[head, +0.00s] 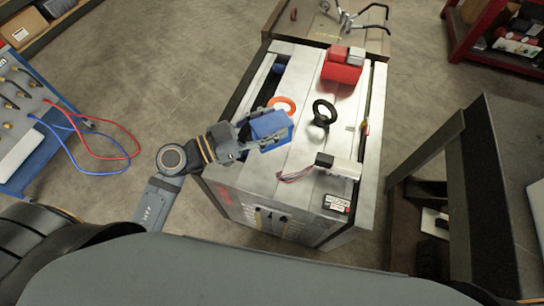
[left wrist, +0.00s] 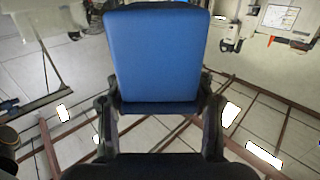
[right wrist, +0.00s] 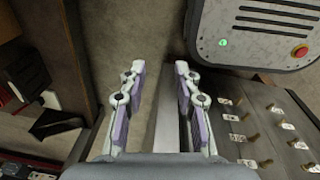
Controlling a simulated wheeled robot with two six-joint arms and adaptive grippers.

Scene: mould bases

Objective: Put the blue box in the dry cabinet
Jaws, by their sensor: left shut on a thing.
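The blue box (head: 270,130) is between the fingers of my left gripper (head: 243,138), over the left part of the silver slatted top (head: 300,85) of the large block-like unit. The head view does not show clearly whether it touches that top. In the left wrist view the blue box (left wrist: 155,55) stands between both fingers of the left gripper (left wrist: 160,112), which is shut on it. My right gripper (right wrist: 160,85) shows only in the right wrist view, with its fingers apart and nothing between them. I cannot make out for certain which thing is the dry cabinet.
On the silver top are an orange ring (head: 283,104), a black ring (head: 324,112), a red block (head: 342,68) and a motor with wires (head: 338,165). A blue panel with cables (head: 70,130) is at left. A dark table (head: 495,165) stands at right.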

